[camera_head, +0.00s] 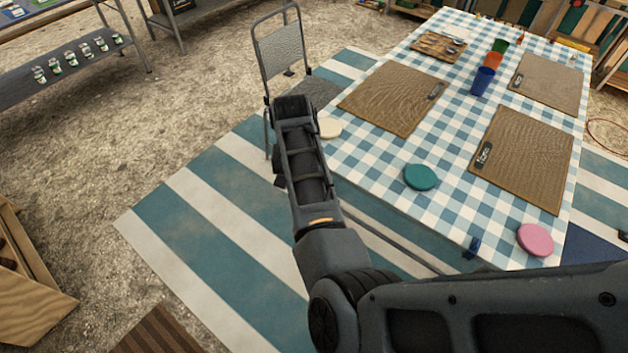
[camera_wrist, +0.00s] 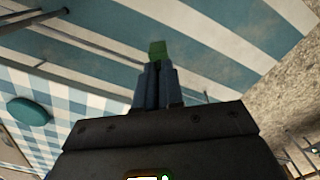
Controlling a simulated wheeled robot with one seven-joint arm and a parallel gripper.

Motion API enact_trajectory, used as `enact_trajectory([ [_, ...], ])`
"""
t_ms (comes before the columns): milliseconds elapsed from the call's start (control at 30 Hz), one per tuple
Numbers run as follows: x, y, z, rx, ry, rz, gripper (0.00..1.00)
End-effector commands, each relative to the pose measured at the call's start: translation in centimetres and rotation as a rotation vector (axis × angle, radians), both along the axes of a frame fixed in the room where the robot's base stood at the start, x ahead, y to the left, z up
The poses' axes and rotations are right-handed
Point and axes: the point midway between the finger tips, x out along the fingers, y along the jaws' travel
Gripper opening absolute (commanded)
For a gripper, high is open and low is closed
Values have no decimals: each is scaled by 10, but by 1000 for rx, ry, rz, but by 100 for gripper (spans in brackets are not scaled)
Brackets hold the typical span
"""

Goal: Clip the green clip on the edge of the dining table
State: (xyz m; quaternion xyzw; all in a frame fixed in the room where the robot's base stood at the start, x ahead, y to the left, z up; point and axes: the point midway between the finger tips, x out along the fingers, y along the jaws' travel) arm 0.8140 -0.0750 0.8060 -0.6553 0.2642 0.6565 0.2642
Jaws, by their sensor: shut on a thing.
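The green clip (camera_wrist: 157,47) is at the tips of my gripper (camera_wrist: 156,66) in the wrist view. The fingers are shut on it, and it points away from the wrist. In the head view my own arm hides the clip and fingers. The dining table (camera_head: 375,150) has a blue and white checked cloth and fills the right of the head view. The end of my arm is left of the table's near left corner, close to the cream disc. In the wrist view the tablecloth (camera_wrist: 85,108) is at the left, apart from the clip.
Cream (camera_head: 330,128), teal (camera_head: 420,177) and pink (camera_head: 535,240) discs lie on the table. A blue clip (camera_head: 472,248) sits on its near edge. Placemats (camera_head: 395,98) and cups (camera_head: 482,80) stand farther back. A folding chair (camera_head: 292,55) is beside the left edge.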

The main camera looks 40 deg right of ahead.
Motion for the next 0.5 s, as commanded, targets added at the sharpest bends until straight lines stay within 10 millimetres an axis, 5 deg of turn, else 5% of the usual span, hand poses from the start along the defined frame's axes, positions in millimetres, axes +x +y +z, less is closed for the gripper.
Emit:
enact_trajectory([
  [200, -8, -29, -7, -4, 5, -369, 0],
  [500, -21, -35, -18, -2, 0, -602, 0],
])
